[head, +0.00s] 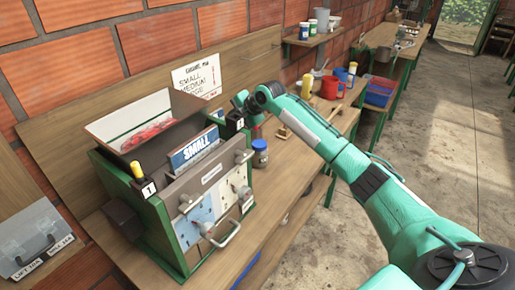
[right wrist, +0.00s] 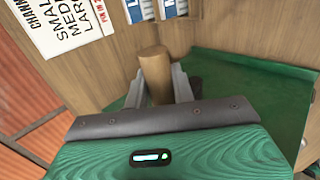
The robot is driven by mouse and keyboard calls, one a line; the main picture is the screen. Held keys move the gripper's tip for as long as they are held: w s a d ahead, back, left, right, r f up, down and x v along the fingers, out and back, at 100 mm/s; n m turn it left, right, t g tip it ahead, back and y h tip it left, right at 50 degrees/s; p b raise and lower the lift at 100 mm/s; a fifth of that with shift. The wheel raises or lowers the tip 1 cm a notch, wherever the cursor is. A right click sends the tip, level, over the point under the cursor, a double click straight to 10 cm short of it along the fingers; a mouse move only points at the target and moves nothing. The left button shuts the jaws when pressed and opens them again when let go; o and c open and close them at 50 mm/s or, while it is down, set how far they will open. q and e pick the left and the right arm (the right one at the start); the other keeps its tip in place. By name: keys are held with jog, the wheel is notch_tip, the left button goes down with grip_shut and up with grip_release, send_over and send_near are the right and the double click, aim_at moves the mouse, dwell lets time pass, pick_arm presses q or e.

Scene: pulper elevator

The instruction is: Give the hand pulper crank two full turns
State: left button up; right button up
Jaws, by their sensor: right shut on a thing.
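The pulper (head: 175,185) is a green-sided machine on the wooden bench, with a hopper of red cherries (head: 145,133) on top. My right arm reaches across the bench to the machine's far right side, where my right gripper (head: 243,102) is small and partly hidden. In the right wrist view my right gripper (right wrist: 158,84) is shut on an upright, round wooden handle (right wrist: 154,64), one finger on each side. This looks like the crank handle; the rest of the crank is hidden below it. My left gripper is not in view.
A blue-lidded jar (head: 260,153) stands beside the machine. A wooden tool (head: 283,131), red mugs (head: 331,87) and a yellow bottle (head: 306,86) are farther along the bench. A metal handle (head: 222,234) sticks out from the machine's front. The floor at right is clear.

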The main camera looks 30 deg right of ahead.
jog(key=s, duration=0.1)
jog(key=s+f, duration=0.1)
jog(key=s, duration=0.1)
jog(key=shift+d+f, duration=0.2)
jog(key=shift+f, duration=0.1)
jog(key=shift+s+d+f+b, duration=0.2)
jog(key=shift+s+f, duration=0.4)
jog(key=shift+f, duration=0.1)
jog(key=shift+s+d+f+b, duration=0.15)
jog(key=shift+s+d+f, duration=0.05)
jog(key=shift+s+f, duration=0.45)
